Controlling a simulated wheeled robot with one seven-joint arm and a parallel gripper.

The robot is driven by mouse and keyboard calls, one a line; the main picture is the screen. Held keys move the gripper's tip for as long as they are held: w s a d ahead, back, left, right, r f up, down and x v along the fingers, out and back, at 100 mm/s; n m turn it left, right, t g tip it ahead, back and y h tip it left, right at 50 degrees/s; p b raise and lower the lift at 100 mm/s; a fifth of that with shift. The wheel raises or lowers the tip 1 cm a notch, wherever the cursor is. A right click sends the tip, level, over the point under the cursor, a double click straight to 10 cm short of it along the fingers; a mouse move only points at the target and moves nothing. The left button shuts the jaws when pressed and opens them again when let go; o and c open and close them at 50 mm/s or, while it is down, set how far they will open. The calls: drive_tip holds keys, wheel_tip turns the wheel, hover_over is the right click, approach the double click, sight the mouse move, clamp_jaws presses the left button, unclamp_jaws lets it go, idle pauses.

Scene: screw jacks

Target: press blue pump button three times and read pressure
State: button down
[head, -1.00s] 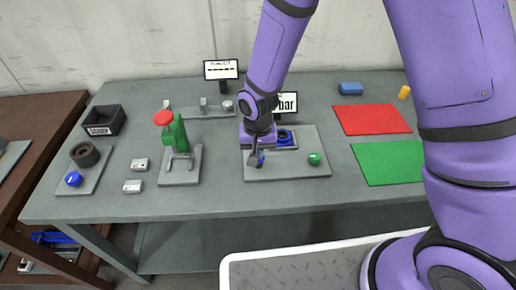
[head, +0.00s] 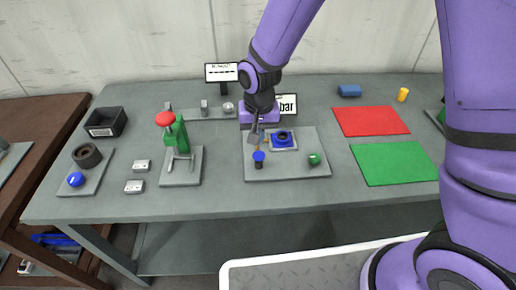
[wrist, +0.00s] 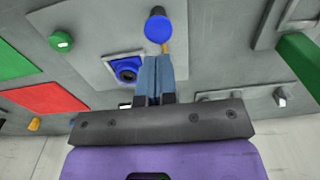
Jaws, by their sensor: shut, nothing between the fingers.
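The blue pump button (head: 259,156) is a round blue cap on a short dark post at the left of a grey base plate (head: 288,172). It also shows in the wrist view (wrist: 158,29), just beyond my fingertips. My gripper (head: 256,138) is shut and empty, behind the button in the head view and apart from it. In the wrist view its fingers (wrist: 159,72) are together. The pressure display (head: 289,103) stands behind the plate; my arm covers its left part, only "bar" shows, and no number is readable.
A blue square with a dark ring (head: 283,138) and a green knob (head: 314,159) share the plate. A green press with a red knob (head: 177,138) stands left. Red (head: 370,121) and green mats (head: 395,164) lie right. The table front is clear.

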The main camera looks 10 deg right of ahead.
sight(259, 155)
wheel_tip(259, 155, up, 6)
drive_tip(key=shift+r, duration=0.25)
idle(0.6)
drive_tip(key=shift+w+r, duration=0.1)
drive_tip(key=shift+r, duration=0.75)
wheel_tip(259, 155, down, 14)
drive_tip(key=shift+f, duration=0.1)
idle(0.4)
